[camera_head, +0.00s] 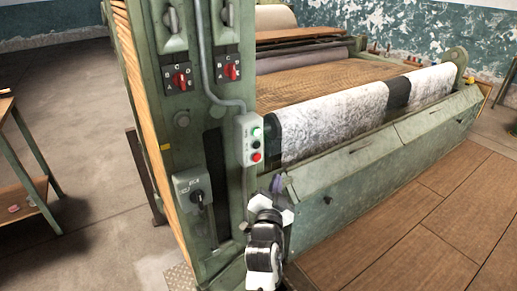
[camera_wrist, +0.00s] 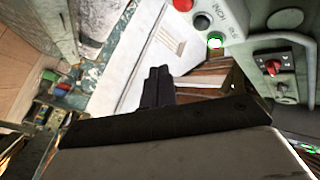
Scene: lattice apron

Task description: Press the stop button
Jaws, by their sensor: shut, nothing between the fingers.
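A pale button box (camera_head: 249,141) is mounted on the right edge of the green machine column. It has a green button at the top, a dark one in the middle and the red stop button (camera_head: 256,157) at the bottom. The red button also shows at the top edge of the wrist view (camera_wrist: 183,4), partly cut off. My gripper (camera_head: 279,183) is below and slightly right of the box in the head view, apart from the red button. Its dark fingers (camera_wrist: 158,86) are together and empty in the wrist view.
Two red rotary switches (camera_head: 180,80) (camera_head: 231,71) and a black-knobbed switch box (camera_head: 196,195) sit on the column. A white fabric roll (camera_head: 335,110) and a sloped green guard (camera_head: 385,145) extend to the right. Wooden flooring (camera_head: 415,215) lies open in front.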

